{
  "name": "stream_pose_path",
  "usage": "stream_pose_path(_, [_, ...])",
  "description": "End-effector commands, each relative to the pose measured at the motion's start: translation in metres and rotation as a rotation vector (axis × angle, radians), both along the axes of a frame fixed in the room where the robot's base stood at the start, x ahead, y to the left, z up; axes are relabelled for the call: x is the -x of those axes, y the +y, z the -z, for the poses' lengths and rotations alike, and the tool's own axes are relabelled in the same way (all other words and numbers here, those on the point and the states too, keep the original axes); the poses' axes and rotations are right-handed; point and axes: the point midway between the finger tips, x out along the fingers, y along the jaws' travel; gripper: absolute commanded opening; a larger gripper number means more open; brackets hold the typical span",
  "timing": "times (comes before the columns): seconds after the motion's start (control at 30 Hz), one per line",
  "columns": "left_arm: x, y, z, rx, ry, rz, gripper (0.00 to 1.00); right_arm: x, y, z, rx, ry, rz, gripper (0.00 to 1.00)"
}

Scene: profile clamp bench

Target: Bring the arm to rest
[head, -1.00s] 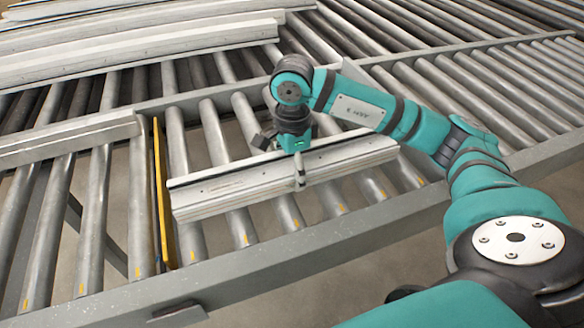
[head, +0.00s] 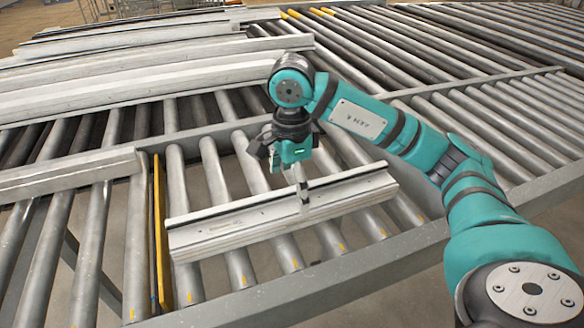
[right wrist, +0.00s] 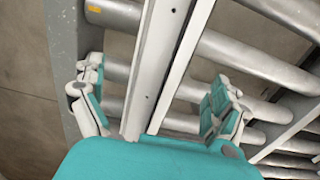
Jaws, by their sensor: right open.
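My right gripper (head: 290,165) is open above a pale aluminium profile (head: 230,228) in the head view. One grey finger shows in front of the profile's upper part; the other finger is partly hidden. In the right wrist view the two teal-padded fingers (right wrist: 157,100) are spread wide, with the profile (right wrist: 150,65) running between them and a gap on each side. The profile lies across the rollers, its left end near a yellow strip (head: 160,230). My left gripper is not in view.
Roller conveyor (head: 215,185) fills the bench, with a grey front rail (head: 300,283). Several long pale profiles (head: 120,85) lie at the back left. Another profile (head: 65,175) lies left of the yellow strip. The rollers at the right are bare.

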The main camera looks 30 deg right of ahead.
Motion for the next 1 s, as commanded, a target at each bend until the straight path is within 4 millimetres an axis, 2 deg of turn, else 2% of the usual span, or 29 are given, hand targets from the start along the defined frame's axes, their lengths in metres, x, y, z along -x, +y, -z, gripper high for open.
stream_pose_path(0.03, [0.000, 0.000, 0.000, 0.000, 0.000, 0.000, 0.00, -0.001, -0.001, -0.012, 0.002, -0.006, 0.003, 0.99])
stream_pose_path(0.1, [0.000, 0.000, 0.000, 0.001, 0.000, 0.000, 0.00, 0.000, -0.001, -0.024, 0.003, -0.004, 0.003, 0.99])
stream_pose_path(0.2, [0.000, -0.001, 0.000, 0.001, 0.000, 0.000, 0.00, -0.001, -0.001, -0.034, 0.003, -0.002, 0.001, 0.99])
stream_pose_path(0.4, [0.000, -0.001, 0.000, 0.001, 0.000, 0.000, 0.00, 0.000, -0.001, -0.046, 0.002, 0.001, 0.002, 0.99])
stream_pose_path(0.63, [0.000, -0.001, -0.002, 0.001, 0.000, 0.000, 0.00, 0.001, -0.001, -0.049, 0.002, 0.002, 0.003, 0.99])
stream_pose_path(1.0, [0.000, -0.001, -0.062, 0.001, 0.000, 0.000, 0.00, 0.000, -0.001, -0.110, 0.002, 0.002, 0.002, 0.99])
